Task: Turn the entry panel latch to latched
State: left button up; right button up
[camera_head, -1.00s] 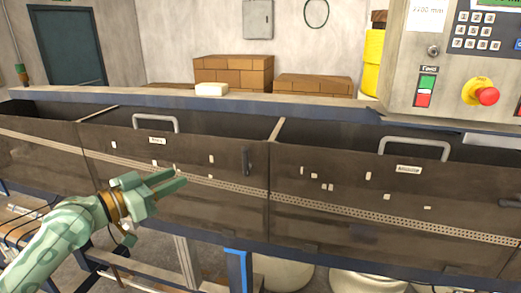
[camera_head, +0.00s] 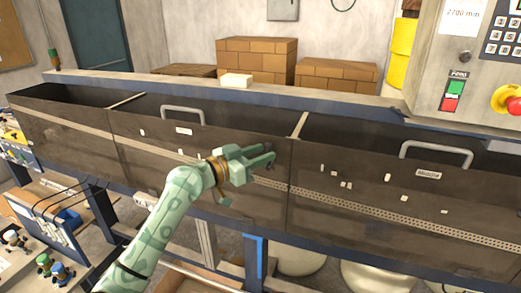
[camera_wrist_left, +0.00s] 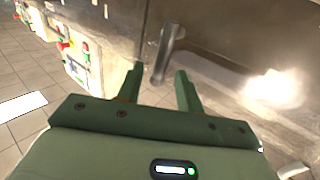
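The entry panel latch is a dark bar-shaped handle (camera_wrist_left: 168,50) on the front of the brown machine panel (camera_head: 150,155). In the left wrist view the bar stands slightly tilted, just ahead of and roughly between my fingertips. My left gripper (camera_head: 268,154) is in front of that panel, near its right edge, and covers most or all of the latch in the head view. Its two green fingers (camera_wrist_left: 160,80) are apart with nothing clearly held between them. Whether they touch the latch cannot be told. My right gripper is in neither view.
A second brown panel (camera_head: 390,230) with a grey handle (camera_head: 437,149) adjoins on the right. A control box (camera_head: 470,80) with a red button stands at upper right. A blue rail (camera_head: 330,101) runs behind the panels. Brown boxes (camera_head: 255,58) stand behind it.

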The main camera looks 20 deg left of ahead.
pick_arm(q)
jog(key=shift+w+d, duration=0.25)
jog(key=shift+a, duration=0.1)
grip_shut()
jog(key=a+f+n+t+y+b, duration=0.1)
jog(key=n+t+y+b, duration=0.4)
jog(key=n, duration=0.7)
jog(key=a+f+n+t+y+b, duration=0.2)
jog(key=f+n+t+y+b, duration=0.2)
jog(key=n+b, duration=0.5)
jog(key=shift+a+f+n+t+y, duration=0.15)
jog(key=shift+f+n+t+y, duration=0.35)
jog(key=shift+n, duration=1.5)
grip_release()
